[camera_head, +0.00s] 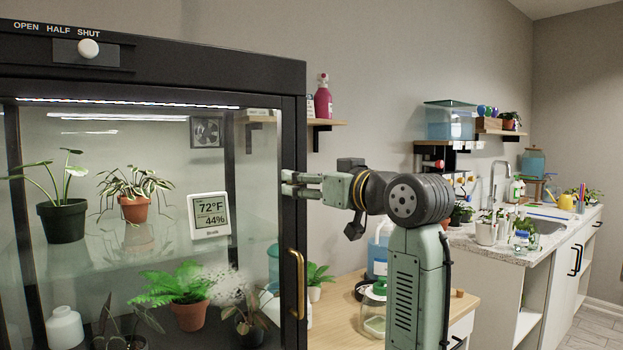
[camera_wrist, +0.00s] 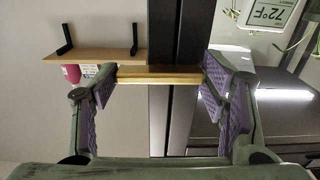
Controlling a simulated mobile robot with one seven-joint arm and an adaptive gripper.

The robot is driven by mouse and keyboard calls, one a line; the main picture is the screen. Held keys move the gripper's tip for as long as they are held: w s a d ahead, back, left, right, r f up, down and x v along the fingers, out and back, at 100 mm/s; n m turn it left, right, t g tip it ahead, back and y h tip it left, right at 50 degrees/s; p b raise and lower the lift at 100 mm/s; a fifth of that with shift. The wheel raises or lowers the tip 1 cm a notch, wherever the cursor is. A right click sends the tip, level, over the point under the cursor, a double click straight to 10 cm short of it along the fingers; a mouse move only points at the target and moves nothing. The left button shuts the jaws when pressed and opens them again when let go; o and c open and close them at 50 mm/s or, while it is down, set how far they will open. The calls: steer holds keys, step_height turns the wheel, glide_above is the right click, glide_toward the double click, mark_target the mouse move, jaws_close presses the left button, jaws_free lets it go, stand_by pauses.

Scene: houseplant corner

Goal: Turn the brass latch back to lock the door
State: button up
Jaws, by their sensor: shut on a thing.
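The brass latch (camera_wrist: 160,73) is a flat bar seen between my fingertips in the wrist view. It lies level there, across the black door post. My gripper (camera_wrist: 160,84) is shut on it, with one purple-padded finger at each end of the bar. In the head view my gripper (camera_head: 287,183) reaches left to the black edge of the glass cabinet door (camera_head: 255,215), above the long brass door handle (camera_head: 297,284). The latch itself is hidden in the head view.
The cabinet (camera_head: 150,65) holds potted plants and a white 72°F display (camera_head: 209,215). A slider knob (camera_head: 88,48) sits near SHUT. A wall shelf (camera_head: 327,123) with a pink bottle (camera_head: 323,97) is behind my gripper. A wooden counter (camera_head: 335,310) lies below.

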stand_by(0.3)
steer(key=o, duration=1.1)
steer(key=shift+o, duration=0.2)
steer(key=shift+s+d, duration=0.1)
steer(key=v, duration=1.1)
steer(key=shift+s+d, duration=0.2)
steer(key=shift+s, duration=0.15)
